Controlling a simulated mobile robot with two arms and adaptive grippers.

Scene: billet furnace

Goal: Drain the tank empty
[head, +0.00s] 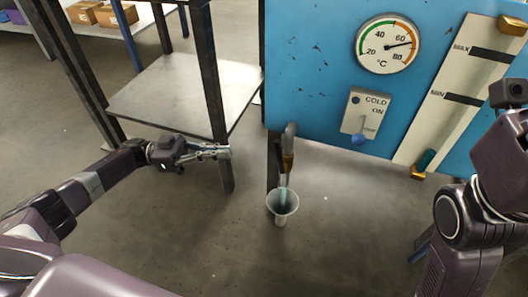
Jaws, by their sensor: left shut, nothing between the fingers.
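The blue tank (310,60) fills the upper right. A drain tap (290,140) with a brass-coloured spout hangs under its lower left edge. A pale stream (284,184) seems to run from the spout into a grey funnel (282,203) below. On the slanted level gauge (447,115), teal shows only near the bottom, below the MIN mark. My left gripper (222,152) is shut and empty, left of the tap and apart from it. My right arm is at the right edge; its fingers do not show.
A round dial (388,45) on the tank reads about 70 °C. A metal table (165,95) with dark legs stands behind my left gripper. The floor around the funnel is clear.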

